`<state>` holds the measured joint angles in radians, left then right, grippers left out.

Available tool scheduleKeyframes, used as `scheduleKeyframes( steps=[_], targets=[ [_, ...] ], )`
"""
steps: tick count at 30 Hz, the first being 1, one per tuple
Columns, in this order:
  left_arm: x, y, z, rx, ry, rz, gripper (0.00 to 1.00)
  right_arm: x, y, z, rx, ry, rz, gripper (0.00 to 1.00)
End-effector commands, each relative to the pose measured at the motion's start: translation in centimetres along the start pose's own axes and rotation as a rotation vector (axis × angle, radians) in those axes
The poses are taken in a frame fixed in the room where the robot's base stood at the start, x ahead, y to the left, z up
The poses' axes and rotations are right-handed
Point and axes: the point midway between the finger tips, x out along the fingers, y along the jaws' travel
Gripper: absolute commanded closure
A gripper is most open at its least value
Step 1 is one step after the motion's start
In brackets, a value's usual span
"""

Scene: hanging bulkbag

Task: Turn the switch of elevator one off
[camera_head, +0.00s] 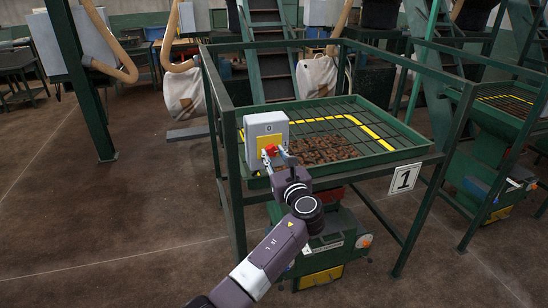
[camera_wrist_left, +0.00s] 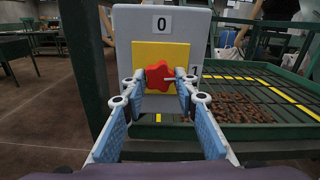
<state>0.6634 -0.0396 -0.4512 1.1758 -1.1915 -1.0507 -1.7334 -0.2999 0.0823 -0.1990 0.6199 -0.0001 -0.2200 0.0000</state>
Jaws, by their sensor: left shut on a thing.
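The switch is a red star-shaped knob (camera_wrist_left: 159,75) on a yellow plate (camera_wrist_left: 146,52) on a grey box (camera_wrist_left: 124,32). A "0" label (camera_wrist_left: 162,24) is above the plate. A partly hidden "1" label (camera_wrist_left: 195,70) is at its right. The knob's white mark points right, towards the "1". The grey box (camera_head: 264,128) stands at the near left corner of elevator one's green frame in the head view. My left gripper (camera_head: 277,158) is at the knob, with one finger on each side, shut on it. My right gripper is not in view.
A "1" sign (camera_head: 405,178) hangs on the frame. The frame holds a green grated tray (camera_head: 410,148) with brown lumps (camera_head: 322,149) behind the box. Green posts (camera_head: 227,180) stand close by my left arm. Open brown floor (camera_head: 120,225) lies to the left.

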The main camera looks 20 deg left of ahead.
Motion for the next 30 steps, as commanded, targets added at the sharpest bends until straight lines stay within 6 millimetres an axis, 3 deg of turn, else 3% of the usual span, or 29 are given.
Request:
scheduleKeyframes(
  steps=[30],
  targets=[
    [0.0,-0.2,-0.4,-0.931,0.0,0.0,0.97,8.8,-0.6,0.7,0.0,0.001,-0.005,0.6]
  ],
)
